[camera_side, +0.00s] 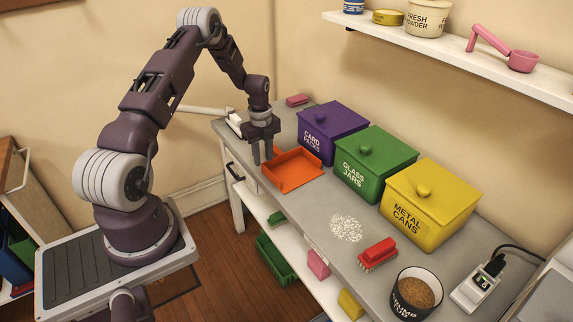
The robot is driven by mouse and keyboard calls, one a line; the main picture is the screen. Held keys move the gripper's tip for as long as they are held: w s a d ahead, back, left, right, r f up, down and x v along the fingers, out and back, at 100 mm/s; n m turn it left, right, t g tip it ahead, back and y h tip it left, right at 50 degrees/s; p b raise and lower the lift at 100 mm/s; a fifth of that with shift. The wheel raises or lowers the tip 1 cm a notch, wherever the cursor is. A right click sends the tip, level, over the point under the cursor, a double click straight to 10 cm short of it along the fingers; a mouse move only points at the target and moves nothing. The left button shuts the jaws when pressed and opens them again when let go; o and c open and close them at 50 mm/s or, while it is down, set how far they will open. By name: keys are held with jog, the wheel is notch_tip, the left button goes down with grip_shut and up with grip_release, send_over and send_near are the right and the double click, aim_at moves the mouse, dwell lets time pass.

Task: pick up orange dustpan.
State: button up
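The orange dustpan (292,169) lies on the grey counter, left of the green bin, its open tray facing up. My gripper (262,160) points down at the dustpan's left back corner. Its two dark fingers are a little apart, with a narrow gap between them and nothing visible in it. The fingertips are very close to the dustpan's edge; I cannot tell if they touch it. No dustpan handle is clearly visible.
Purple (333,130), green (374,162) and yellow (431,205) lidded bins line the counter (310,207) behind the dustpan. White crumbs (346,228), a red brush (378,254), a tub (414,293) and a power strip (479,284) lie toward the right. A shelf (455,55) hangs above.

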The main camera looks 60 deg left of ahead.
aim_at(265, 168)
jog(key=f, duration=0.5)
jog(key=shift+w+d, duration=0.15)
jog(key=shift+d, duration=0.15)
jog(key=shift+r, duration=0.1)
grip_shut()
dwell(0.9)
